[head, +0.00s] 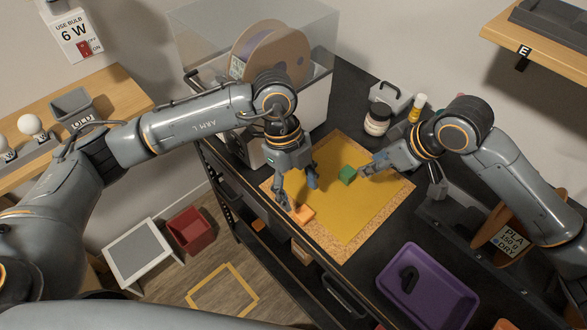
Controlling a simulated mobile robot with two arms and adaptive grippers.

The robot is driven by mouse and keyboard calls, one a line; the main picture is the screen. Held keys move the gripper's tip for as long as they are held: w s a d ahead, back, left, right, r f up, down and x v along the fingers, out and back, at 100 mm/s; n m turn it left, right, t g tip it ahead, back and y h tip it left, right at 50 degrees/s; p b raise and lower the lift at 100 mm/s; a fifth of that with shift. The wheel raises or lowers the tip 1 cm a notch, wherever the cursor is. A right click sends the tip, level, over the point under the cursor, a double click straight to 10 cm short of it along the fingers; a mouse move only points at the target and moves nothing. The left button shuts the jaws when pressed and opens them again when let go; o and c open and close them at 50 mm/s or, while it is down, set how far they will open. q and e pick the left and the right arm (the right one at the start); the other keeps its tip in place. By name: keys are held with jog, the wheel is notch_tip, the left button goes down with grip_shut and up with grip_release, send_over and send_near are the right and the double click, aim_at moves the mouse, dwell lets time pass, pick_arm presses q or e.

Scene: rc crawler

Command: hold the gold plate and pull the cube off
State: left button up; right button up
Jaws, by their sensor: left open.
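The gold plate (345,215) lies flat on the dark bench top, with a speckled tan border around it. A green cube (348,175) sits on the plate, toward its back. My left gripper (298,193) is over the plate's left part, pointing down with its fingers apart and nothing seen between them. A small orange piece (303,214) lies by the plate's front left edge, close to one left fingertip. My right gripper (364,171) is just right of the green cube, its fingertips close to it. I cannot tell whether they touch it or how far apart they are.
A clear-topped printer with a spool (270,52) stands behind my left arm. A purple tray (427,288) holding a dark item lies in front right. Bins stand on the floor at left.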

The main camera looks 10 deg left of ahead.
aim_at(304, 212)
pick_arm(q)
jog(key=x, duration=0.6)
